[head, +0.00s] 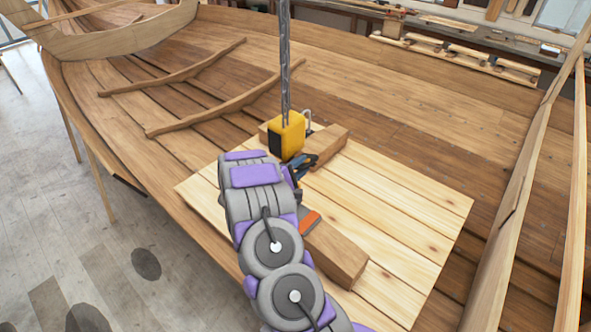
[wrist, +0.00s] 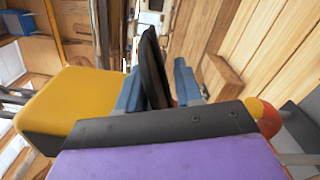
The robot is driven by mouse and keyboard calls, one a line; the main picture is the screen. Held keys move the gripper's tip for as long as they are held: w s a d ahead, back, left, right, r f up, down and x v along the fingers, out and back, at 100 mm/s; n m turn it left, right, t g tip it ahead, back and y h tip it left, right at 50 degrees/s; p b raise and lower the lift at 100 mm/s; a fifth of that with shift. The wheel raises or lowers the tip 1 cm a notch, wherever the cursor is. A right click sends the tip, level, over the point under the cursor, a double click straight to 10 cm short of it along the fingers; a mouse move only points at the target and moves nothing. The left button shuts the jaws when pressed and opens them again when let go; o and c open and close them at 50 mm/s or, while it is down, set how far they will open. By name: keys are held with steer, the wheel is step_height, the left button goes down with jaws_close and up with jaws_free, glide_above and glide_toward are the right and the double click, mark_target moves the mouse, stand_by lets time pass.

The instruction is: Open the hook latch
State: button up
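A yellow hook block (head: 287,135) with a dark face hangs on a chain above the pale plank panel. A grey curved piece (head: 307,118), apparently part of the hook, shows just right of it. My gripper (head: 304,164) is at the block's lower right, with blue fingers. In the wrist view the yellow block (wrist: 75,95) is at the left, close beside my gripper (wrist: 158,88). A dark narrow piece (wrist: 152,60) stands between the two blue fingers. I cannot tell whether it is the latch or whether both fingers touch it. The latch is not clearly visible in the head view.
The pale plank panel (head: 400,215) lies inside the wooden hull, with a timber block (head: 338,255) on it. An orange-ended tool (head: 310,222) lies beside my arm. The chain (head: 285,60) rises above the block. Curved ribs (head: 200,75) lie left; the panel's right side is clear.

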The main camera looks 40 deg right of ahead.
steer(key=s+a+b, duration=0.1)
steer(key=a+b, duration=0.2)
steer(key=a, duration=1.4)
steer(key=shift+s+a, duration=0.2)
steer(key=shift+a, duration=0.05)
steer(key=shift+d+f, duration=0.1)
